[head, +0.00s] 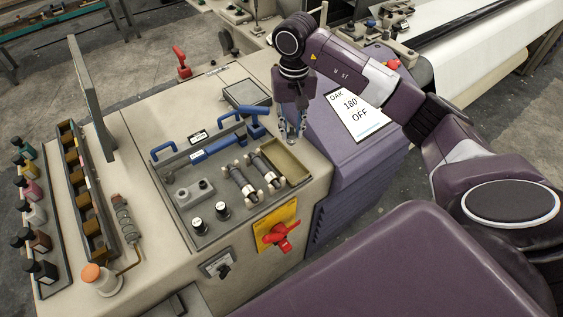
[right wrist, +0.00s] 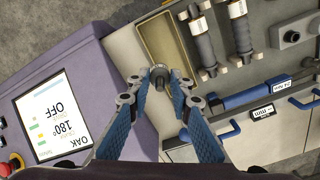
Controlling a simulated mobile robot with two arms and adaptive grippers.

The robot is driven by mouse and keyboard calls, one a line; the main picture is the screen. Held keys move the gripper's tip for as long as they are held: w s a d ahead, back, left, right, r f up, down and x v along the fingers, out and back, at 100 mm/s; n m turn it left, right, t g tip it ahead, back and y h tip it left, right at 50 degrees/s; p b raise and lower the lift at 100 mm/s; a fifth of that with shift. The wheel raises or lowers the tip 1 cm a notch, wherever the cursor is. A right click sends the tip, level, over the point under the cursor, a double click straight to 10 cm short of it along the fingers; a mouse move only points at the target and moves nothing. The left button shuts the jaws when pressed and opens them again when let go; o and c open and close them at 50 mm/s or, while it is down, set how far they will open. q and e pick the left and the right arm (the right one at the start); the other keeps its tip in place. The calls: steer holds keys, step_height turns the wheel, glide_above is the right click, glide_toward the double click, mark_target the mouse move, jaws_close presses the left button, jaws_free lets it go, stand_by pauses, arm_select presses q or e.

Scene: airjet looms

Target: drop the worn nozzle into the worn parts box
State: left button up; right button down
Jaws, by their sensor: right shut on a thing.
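My right gripper (head: 292,137) hangs down over the back right of the loom's console panel. In the right wrist view its blue fingers (right wrist: 158,84) are shut on a small dark, round nozzle (right wrist: 158,76), seen nearly end-on. In the head view the nozzle is too small to make out clearly. An open, olive-yellow box (head: 288,167), which looks like the worn parts box, is set in the panel's right end. It also shows in the right wrist view (right wrist: 168,38). The nozzle appears above the box's near end in that view; its height is unclear. My left gripper is not in view.
A purple cabinet with a screen (head: 357,105) rises at the right. A red switch (head: 281,236) is on the front. Bottles (head: 33,189) stand far left.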

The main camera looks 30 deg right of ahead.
mark_target(291, 134)
step_height(291, 134, down, 2)
steer(key=shift+f+b, duration=0.15)
steer(key=shift+b, duration=0.2)
steer(key=shift+w+a+f, duration=0.1)
steer(key=shift+w+f, duration=0.05)
steer(key=shift+f, duration=0.35)
steer(key=c, duration=1.7)
jaws_free()
steer(key=shift+o, duration=0.2)
step_height(291, 134, up, 12)
steer(key=shift+r, duration=0.1)
